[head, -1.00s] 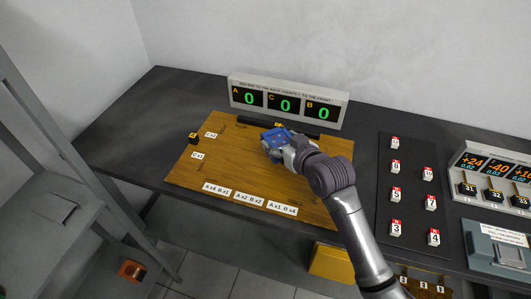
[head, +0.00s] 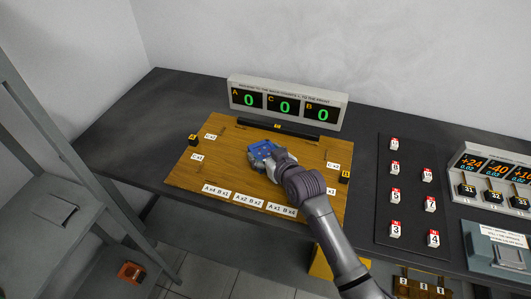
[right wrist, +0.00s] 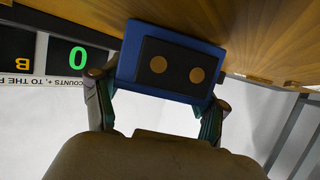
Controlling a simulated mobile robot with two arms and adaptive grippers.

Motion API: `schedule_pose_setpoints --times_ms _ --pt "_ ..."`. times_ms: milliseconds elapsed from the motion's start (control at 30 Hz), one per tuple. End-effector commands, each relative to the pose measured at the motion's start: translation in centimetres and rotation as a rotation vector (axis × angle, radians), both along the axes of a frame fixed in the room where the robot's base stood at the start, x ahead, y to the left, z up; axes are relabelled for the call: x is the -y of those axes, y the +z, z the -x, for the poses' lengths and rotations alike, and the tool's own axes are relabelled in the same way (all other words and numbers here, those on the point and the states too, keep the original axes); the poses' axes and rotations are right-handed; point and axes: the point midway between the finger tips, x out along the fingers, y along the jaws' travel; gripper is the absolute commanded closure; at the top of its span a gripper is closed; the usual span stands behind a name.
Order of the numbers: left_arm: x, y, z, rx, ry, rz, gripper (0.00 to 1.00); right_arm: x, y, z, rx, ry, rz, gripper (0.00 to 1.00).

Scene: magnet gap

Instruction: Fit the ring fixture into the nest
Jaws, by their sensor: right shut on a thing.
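My right gripper (head: 262,154) is shut on a blue block (head: 261,147) over the middle of the wooden board (head: 215,168). The block also shows in the right wrist view (right wrist: 183,39), between the two fingers of the gripper (right wrist: 160,88). There it has a dark face with two copper-coloured round spots. In that view the block is close to the wooden surface; I cannot tell whether they touch. Whether this block is the ring fixture is not clear, and no nest can be made out for certain. My left gripper is not in view.
A display with three green zeros (head: 285,103) stands behind the board, with a black bar (head: 278,129) before it. White label cards (head: 249,201) lie along the front. A dark panel (head: 411,210) with several numbered blocks lies to the right. The left table end is clear.

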Motion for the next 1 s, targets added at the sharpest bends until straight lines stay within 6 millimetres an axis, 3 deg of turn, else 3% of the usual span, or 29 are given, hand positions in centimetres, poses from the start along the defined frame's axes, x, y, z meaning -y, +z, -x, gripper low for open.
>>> schedule_pose_setpoints --times_ms 67,100,233,667,1000 --pt "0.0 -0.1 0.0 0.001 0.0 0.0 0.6 0.0 0.0 -0.1 0.004 0.0 -0.002 0.9" --pt "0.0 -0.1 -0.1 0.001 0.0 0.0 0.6 0.0 -0.3 0.0 -0.001 0.0 0.0 0.26" --pt "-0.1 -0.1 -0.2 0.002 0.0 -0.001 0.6 0.0 -0.2 0.0 -0.001 0.0 0.0 0.04" --pt "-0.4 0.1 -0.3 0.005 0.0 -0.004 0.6 0.1 0.1 0.2 0.0 0.0 0.0 0.02" --pt "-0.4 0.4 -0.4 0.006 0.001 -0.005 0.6 2.6 2.4 5.1 0.001 0.0 0.0 0.02"
